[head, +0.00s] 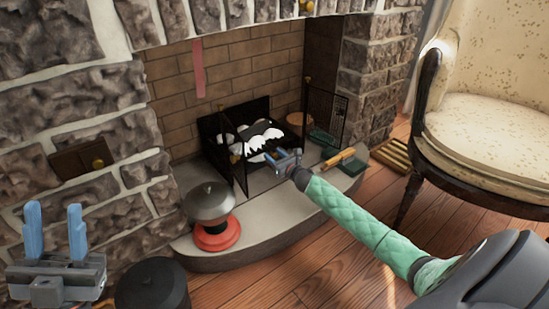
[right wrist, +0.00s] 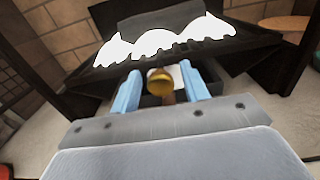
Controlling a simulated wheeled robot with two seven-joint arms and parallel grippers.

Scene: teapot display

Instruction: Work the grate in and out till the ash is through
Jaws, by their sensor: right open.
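The dark grate (head: 250,150) stands in the fireplace, with white ash (head: 262,140) heaped in it. In the right wrist view the white ash (right wrist: 165,40) lies above a dark front, and a round brass knob (right wrist: 159,80) shows between my blue fingers. My right gripper (head: 285,157) is at the front of the grate; it also shows in the right wrist view (right wrist: 160,90), open, with a finger on each side of the knob. I cannot tell whether they touch it. My left gripper (head: 54,232) is open and empty at the lower left, away from the grate.
A red-based pot with a grey lid (head: 210,203) stands on the stone hearth (head: 270,218). A brass-coloured tool (head: 338,158) lies right of my right gripper. A dark screen panel (head: 325,115) stands at the right of the grate. An armchair (head: 490,125) is at the right.

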